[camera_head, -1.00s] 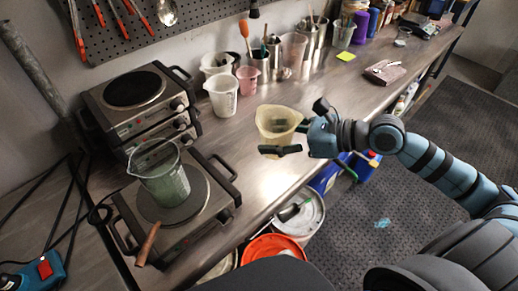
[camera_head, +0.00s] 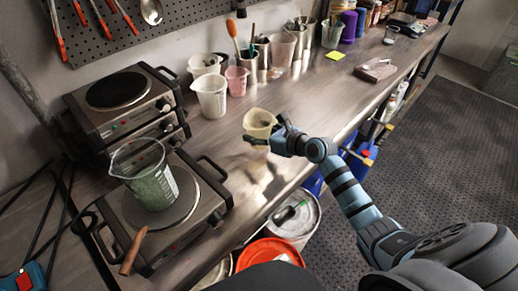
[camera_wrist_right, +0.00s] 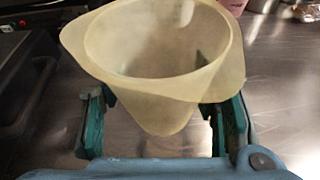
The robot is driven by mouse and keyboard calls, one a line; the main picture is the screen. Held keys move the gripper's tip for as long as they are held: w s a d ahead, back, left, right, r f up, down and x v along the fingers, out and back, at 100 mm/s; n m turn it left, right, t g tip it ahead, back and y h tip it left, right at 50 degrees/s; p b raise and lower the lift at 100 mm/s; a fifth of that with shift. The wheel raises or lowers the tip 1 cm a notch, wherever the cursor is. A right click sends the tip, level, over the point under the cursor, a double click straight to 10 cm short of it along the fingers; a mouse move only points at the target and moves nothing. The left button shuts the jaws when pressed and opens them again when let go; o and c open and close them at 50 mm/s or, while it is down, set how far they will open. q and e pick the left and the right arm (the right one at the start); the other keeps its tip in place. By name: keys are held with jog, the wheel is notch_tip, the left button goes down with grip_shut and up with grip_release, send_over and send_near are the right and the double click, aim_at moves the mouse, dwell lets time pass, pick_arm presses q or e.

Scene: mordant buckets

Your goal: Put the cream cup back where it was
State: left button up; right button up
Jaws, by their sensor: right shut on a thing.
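The cream cup (camera_head: 260,119) is in my right gripper (camera_head: 268,136), held above the workbench (camera_head: 232,150) near its front edge, with a shadow on the bench below it. In the right wrist view the cup (camera_wrist_right: 160,95) sits upright between the two fingers of my right gripper (camera_wrist_right: 165,115), and its inside looks empty. The fingers are shut on the sides of the cup. My left gripper does not show in any view.
A hotplate (camera_head: 180,215) with a beaker of green liquid (camera_head: 150,180) stands left. White cups (camera_head: 210,96) and a pink cup (camera_head: 236,82) stand at the back wall. A brown cloth-like item (camera_head: 374,70) lies farther right. Bare bench lies between. Buckets (camera_head: 293,215) stand below the front edge.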

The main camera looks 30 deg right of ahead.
notch_tip(320, 180, down, 4)
jog(key=shift+a+f+b, duration=0.1)
jog(key=shift+f+b, duration=0.15)
jog(key=shift+b, duration=0.75)
jog(key=shift+r, duration=0.1)
jog(key=o, duration=1.3)
jog(key=shift+o, duration=0.2)
